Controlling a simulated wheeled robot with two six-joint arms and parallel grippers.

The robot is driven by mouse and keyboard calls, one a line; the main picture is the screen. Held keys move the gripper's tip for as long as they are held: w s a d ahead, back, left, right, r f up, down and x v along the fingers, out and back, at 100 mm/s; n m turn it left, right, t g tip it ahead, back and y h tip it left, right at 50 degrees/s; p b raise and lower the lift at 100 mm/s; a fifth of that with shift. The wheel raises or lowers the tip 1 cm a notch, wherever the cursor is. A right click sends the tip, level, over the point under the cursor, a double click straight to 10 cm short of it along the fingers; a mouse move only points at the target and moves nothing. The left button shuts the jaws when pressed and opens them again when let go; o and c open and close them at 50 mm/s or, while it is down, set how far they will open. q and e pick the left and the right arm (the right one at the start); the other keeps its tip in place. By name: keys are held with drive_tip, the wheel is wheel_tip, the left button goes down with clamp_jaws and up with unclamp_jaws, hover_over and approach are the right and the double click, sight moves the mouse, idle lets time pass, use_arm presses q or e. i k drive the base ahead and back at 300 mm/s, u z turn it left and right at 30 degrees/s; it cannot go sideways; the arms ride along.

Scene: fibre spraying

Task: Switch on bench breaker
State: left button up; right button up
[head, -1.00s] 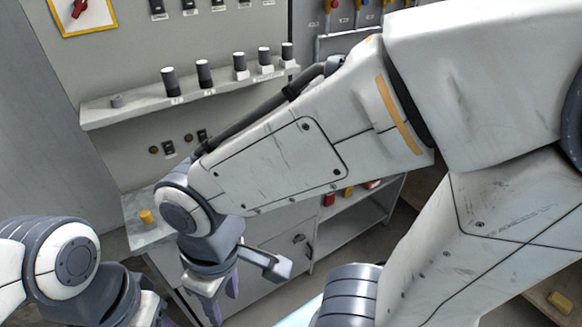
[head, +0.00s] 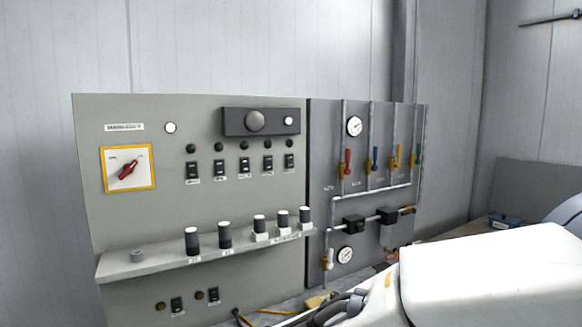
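A grey control panel (head: 210,130) stands upright against the wall. At its left is a red rotary handle (head: 127,170) on a white plate with a yellow frame; the handle is tilted, its upper end to the right. The small markings on the plate are too blurred to read. A label (head: 124,127) sits above it, also not clearly legible. A row of black rocker switches (head: 244,165) with dark green lamps lies to the right. I cannot tell from labels which is the bench breaker. Neither gripper shows; part of my white arm fills the lower right.
A shelf (head: 150,264) with several black, white-topped knobs juts from the panel. Two more switches (head: 177,305) sit below it. To the right, a dark panel (head: 375,150) carries pipes, coloured valve levers and gauges (head: 354,126). The space before the rotary handle looks clear.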

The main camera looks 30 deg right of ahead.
sight(290, 158)
drive_tip(key=k, duration=1.35)
drive_tip(key=z, duration=0.3)
drive_tip(key=i, duration=0.35)
drive_tip(key=z, duration=0.7)
drive_tip(key=i, duration=1.35)
drive_tip(key=u, duration=1)
drive_tip(key=i, duration=0.45)
drive_tip(key=u, duration=0.45)
